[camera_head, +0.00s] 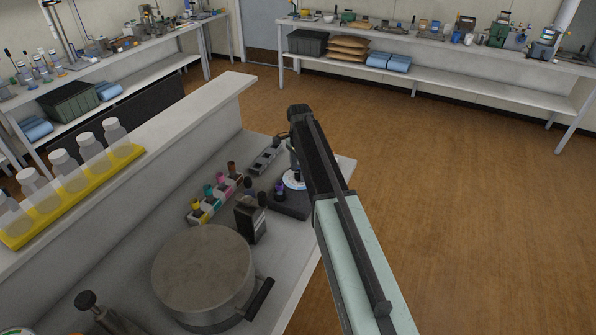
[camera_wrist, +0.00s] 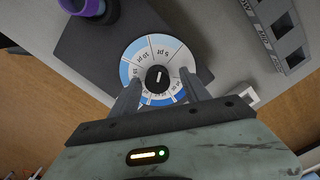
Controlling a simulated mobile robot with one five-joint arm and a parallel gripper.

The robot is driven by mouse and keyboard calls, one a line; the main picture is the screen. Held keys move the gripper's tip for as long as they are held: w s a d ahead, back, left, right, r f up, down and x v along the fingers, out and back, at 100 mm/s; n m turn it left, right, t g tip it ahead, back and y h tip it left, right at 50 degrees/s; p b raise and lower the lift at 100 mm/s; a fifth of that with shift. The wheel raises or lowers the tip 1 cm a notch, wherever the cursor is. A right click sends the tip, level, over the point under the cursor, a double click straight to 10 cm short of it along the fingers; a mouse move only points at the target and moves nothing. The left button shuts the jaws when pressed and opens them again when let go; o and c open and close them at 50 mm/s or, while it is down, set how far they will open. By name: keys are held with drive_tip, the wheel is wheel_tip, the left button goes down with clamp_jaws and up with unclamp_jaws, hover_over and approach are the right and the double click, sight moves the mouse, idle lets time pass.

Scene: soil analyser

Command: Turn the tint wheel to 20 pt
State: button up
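The tint wheel (camera_wrist: 150,50) is a round dial with white and blue sectors and a black centre knob (camera_wrist: 158,78) with a white mark. Its sector print appears upside down in the wrist view; "10 pt" and what looks like "5 pt" are on the far sectors, and the near labels are too small or covered to read. My gripper (camera_wrist: 160,84) is open, one finger on each side of the knob, with gaps between. In the head view the wheel (camera_head: 294,181) is partly hidden by my arm.
The wheel sits on a dark base (camera_head: 290,204). A purple cup (camera_wrist: 82,6) stands close by, and a grey slotted rack (camera_wrist: 272,28) is at upper right. A round lidded pot (camera_head: 203,270) and coloured bottles (camera_head: 213,195) share the bench. Floor right of the bench is clear.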

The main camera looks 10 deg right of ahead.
sight(299, 172)
wheel_tip(299, 172, up, 8)
drive_tip(key=p, duration=0.8)
drive_tip(key=shift+f, duration=0.15)
drive_tip(key=s, duration=0.2)
drive_tip(key=s+f+b, duration=0.1)
drive_tip(key=s, duration=0.1)
drive_tip(key=s+f+b, duration=0.1)
drive_tip(key=s, duration=0.1)
drive_tip(key=shift+a, duration=0.2)
drive_tip(key=s+n, duration=0.1)
drive_tip(key=s, duration=0.2)
drive_tip(key=s+n+b, duration=0.1)
drive_tip(key=s, duration=0.2)
drive_tip(key=s+f, duration=0.1)
drive_tip(key=s, duration=0.2)
drive_tip(key=shift+s+a+n, duration=0.1)
drive_tip(key=shift+n, duration=0.3)
drive_tip(key=s+n, duration=1.1)
drive_tip(key=s, duration=0.2)
drive_tip(key=shift+f+b, duration=0.25)
drive_tip(key=shift+b, duration=0.15)
